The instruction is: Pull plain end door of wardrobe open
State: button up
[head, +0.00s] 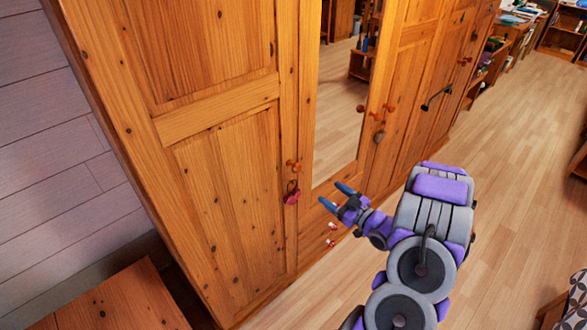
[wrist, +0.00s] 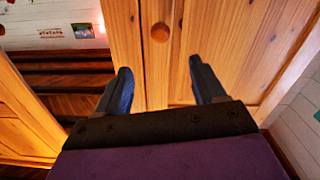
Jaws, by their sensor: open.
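The plain end door (head: 225,180) of the pine wardrobe is at the left in the head view and looks shut. My gripper (head: 334,197) is open and empty, right of the tag and apart from the knob. In the wrist view, a round wooden knob (wrist: 160,32) on a pine panel appears ahead, above the gap between my open fingers (wrist: 159,67). It seems to be the same knob.
A low wooden piece (head: 120,303) is at the bottom left. Open plank floor (head: 480,140) lies to the right.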

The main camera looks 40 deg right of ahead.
aim_at(299, 170)
jog(key=w+b, duration=0.1)
jog(key=w, duration=0.4)
jog(key=w+a+b, duration=0.1)
jog(key=w, duration=1.1)
jog(key=shift+w+a+b, duration=0.2)
jog(key=shift+b, duration=0.2)
jog(key=shift+c, duration=0.2)
grip_shut()
